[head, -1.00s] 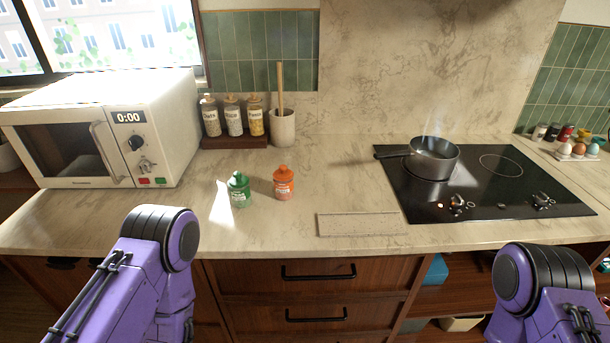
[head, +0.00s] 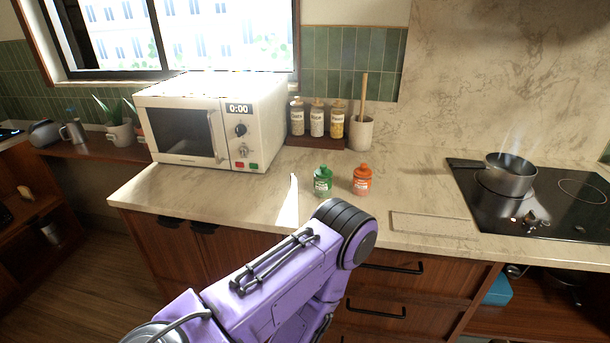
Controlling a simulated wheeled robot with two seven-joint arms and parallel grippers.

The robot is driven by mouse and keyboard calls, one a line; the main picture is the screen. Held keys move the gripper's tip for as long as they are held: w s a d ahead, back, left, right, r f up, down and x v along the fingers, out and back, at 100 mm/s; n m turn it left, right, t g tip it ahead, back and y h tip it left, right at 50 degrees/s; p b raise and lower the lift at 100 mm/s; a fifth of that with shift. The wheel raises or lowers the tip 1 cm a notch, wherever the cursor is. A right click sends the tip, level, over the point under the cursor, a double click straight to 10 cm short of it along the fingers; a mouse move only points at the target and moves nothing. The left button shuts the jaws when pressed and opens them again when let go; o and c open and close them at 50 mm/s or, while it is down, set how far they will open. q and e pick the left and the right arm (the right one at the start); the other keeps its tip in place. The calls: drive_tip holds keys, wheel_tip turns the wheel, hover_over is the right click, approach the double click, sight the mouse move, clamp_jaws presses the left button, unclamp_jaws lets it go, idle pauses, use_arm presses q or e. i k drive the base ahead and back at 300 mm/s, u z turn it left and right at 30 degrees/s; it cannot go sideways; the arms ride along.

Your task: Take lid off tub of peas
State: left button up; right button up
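A small green jar (head: 323,180) with a green lid and a pale label stands upright on the counter. An orange jar (head: 362,179) with an orange lid stands just right of it, apart from it. Three labelled jars with brownish lids, among them a left jar (head: 297,117), a middle jar (head: 317,119) and a right jar (head: 337,120), stand in a row at the back. The labels are too small to read, so I cannot tell which container is the tub of peas. Only a purple link of my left arm shows; neither gripper is in view.
A white microwave (head: 215,120) stands left of the jars. A utensil pot (head: 360,133) stands beside the row. A steaming pan (head: 508,175) sits on the black hob (head: 540,200) at right. The counter (head: 235,190) is clear in front of the microwave.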

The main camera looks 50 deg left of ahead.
sight(322, 172)
drive_tip(key=k, duration=0.4)
drive_tip(key=u, duration=0.95)
